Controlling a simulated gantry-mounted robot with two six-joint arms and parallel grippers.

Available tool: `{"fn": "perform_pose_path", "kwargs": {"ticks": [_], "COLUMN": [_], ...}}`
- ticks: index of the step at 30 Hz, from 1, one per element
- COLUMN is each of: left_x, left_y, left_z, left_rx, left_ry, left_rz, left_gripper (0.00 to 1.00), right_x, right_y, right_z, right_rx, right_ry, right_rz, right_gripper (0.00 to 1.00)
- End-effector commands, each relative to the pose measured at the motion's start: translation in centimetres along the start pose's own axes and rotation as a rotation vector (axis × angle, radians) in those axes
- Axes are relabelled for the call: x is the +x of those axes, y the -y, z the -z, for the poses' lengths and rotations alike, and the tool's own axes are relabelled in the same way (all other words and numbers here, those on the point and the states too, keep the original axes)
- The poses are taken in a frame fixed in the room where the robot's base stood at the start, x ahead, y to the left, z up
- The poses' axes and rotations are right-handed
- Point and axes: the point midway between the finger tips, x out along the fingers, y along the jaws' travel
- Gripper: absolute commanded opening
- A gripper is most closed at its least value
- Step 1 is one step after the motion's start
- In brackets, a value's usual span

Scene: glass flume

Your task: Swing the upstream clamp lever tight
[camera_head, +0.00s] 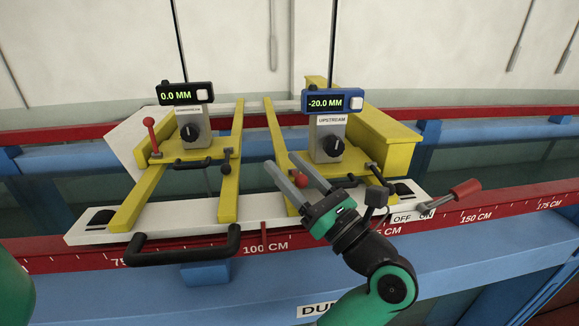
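The upstream unit, labelled UPSTREAM (332,120), stands right of centre on yellow rails; its blue display (333,101) reads -20.0 MM. A red ball knob (300,181), seemingly the upstream clamp lever's end, shows low at that unit's front left. Its shaft is mostly hidden. I see no contact, but the depth is unclear.
The downstream unit (190,132), reading 0.0 MM, stands left with an upright red-knobbed lever (149,123). A black handle (185,250) is in front. A red-handled lever (466,188) sits at right by the ON/OFF label. Red rails (215,253) run across.

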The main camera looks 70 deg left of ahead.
Motion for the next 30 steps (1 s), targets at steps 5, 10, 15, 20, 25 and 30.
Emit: {"fn": "perform_pose_path", "kwargs": {"ticks": [5, 10, 15, 20, 25, 30], "left_x": [-0.02, -0.01, -0.01, -0.01, -0.01, -0.01], "left_y": [-0.01, -0.03, -0.04, -0.04, -0.05, -0.05], "left_z": [-0.01, -0.02, -0.01, -0.01, 0.0, 0.0], "left_rx": [0.0, -0.001, 0.0, 0.0, 0.001, 0.001], "left_ry": [0.0, -0.001, -0.001, -0.001, -0.001, -0.001], "left_rz": [0.0, -0.001, -0.002, -0.002, -0.003, -0.003], "left_gripper": [0.21, 0.0, 0.0, 0.0, 0.0, 0.0], "right_x": [0.0, 0.0, 0.0, 0.0, 0.0, 0.0], "right_y": [0.0, 0.0, 0.0, 0.0, 0.0, 0.0], "right_z": [0.0, 0.0, 0.0, 0.0, 0.0, 0.0], "right_rx": [0.0, 0.0, 0.0, 0.0, 0.0, 0.0], "right_ry": [0.0, 0.0, 0.0, 0.0, 0.0, 0.0], "right_rz": [0.0, 0.0, 0.0, 0.0, 0.0, 0.0], "right_gripper": [0.5, 0.5, 0.5, 0.5, 0.5, 0.5]}}
